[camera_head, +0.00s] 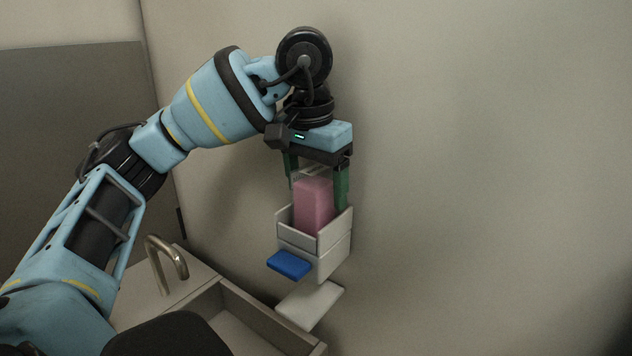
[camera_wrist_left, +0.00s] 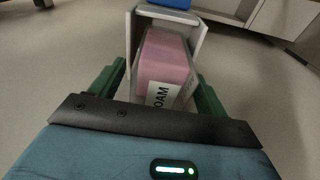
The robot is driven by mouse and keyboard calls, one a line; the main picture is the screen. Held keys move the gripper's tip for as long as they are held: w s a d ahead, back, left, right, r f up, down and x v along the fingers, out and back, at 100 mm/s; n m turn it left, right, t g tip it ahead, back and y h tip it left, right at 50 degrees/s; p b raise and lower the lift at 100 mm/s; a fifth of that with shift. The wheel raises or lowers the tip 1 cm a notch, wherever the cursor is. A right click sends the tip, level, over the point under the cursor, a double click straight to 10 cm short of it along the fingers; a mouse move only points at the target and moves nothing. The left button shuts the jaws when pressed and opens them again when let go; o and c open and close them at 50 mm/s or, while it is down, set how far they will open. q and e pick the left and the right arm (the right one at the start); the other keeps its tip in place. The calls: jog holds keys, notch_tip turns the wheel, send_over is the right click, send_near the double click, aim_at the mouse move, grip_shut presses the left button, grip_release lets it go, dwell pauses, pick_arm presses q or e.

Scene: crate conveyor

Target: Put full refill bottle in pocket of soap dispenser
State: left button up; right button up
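The refill bottle (camera_head: 314,205) is pink with a pale top. It stands upright in the open-topped pocket of the white soap dispenser (camera_head: 296,239) on the wall, its lower part hidden by the pocket's front. The dispenser has a blue push tab (camera_head: 289,264). My left gripper (camera_head: 318,190) points down from above, its green fingers on either side of the bottle. In the left wrist view, the bottle (camera_wrist_left: 166,62) shows a white label reading "OAM" between the fingers, with a gap beside the left finger. The gripper looks open. My right gripper is not in view.
A pale plate (camera_head: 310,304) sits below the dispenser. A sink basin (camera_head: 250,318) with a metal faucet (camera_head: 165,262) is at lower left. A grey panel (camera_head: 75,150) stands at the left. The wall to the right is bare.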

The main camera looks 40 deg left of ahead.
pick_arm(q)
jog(key=shift+r, duration=0.1)
jog(key=r, duration=0.1)
jog(key=r+p, duration=0.1)
jog(key=r, duration=0.3)
jog(key=shift+s+r, duration=0.1)
jog(key=shift+s, duration=0.3)
notch_tip(320, 180, up, 5)
jog(key=shift+s+f+p, duration=0.15)
jog(key=shift+f+p, duration=0.05)
jog(key=shift+p, duration=0.1)
jog(key=shift+s+d+r, duration=0.1)
jog(key=shift+s+r, duration=0.05)
jog(key=shift+r, duration=1)
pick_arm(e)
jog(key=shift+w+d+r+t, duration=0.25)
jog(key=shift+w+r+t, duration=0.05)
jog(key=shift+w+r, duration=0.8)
pick_arm(q)
jog(key=shift+s, duration=0.1)
